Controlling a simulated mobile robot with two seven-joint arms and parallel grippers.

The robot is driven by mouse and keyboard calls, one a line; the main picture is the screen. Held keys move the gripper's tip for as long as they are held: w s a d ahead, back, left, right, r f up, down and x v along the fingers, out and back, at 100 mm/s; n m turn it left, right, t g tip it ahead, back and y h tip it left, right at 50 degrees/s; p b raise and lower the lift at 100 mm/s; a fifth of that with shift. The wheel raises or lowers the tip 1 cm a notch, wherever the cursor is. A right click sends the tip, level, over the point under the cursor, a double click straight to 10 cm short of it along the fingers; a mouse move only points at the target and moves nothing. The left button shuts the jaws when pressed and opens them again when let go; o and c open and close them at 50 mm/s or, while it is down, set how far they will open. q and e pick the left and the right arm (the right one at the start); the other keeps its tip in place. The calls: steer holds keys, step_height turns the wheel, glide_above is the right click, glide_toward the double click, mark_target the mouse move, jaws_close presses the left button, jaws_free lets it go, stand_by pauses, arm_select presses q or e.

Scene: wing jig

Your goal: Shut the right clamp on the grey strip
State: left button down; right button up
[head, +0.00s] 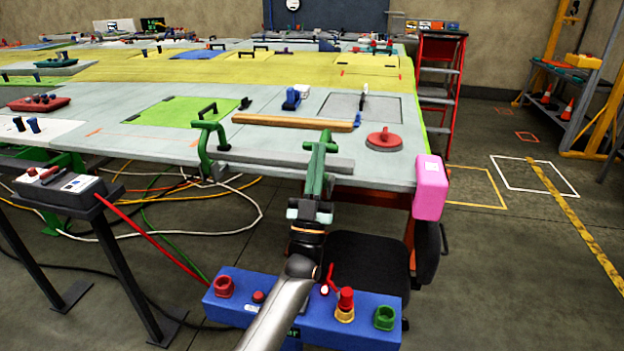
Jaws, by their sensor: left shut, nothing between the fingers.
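The grey strip (268,158) lies along the front edge of the wing table. A green clamp, the right one (318,165), crosses the strip near its right part; its long green arm points toward me. Whether its jaw presses on the strip I cannot tell. The other green clamp (210,136) stands at the strip's left end with its curved arm raised. My left gripper (310,208) is shut and empty, at the near end of the right clamp, in front of the table edge. It overlaps the clamp's lower end, so contact is unclear. My right gripper is not in view.
A wooden bar (292,123) and a red suction cup (384,140) lie behind the strip. A pink block (429,187) sits at the table's right corner. A blue control box (345,317) with buttons stands below my arm. Open floor lies right.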

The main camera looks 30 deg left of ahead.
mark_target(322, 140)
arm_select(q)
steer(key=w, duration=0.1)
steer(key=w+r, duration=0.1)
steer(key=shift+w+a+r+g+b, duration=0.1)
steer(key=shift+w+a+g+b, duration=0.2)
steer(key=shift+a, duration=0.1)
steer(key=shift+w+a+r+b, duration=0.1)
steer(key=shift+w+r+b, duration=0.1)
steer(key=shift+w, duration=0.25)
steer(key=shift+w+a+r+b, duration=0.1)
steer(key=shift+w+b, duration=0.05)
steer(key=shift+w, duration=0.3)
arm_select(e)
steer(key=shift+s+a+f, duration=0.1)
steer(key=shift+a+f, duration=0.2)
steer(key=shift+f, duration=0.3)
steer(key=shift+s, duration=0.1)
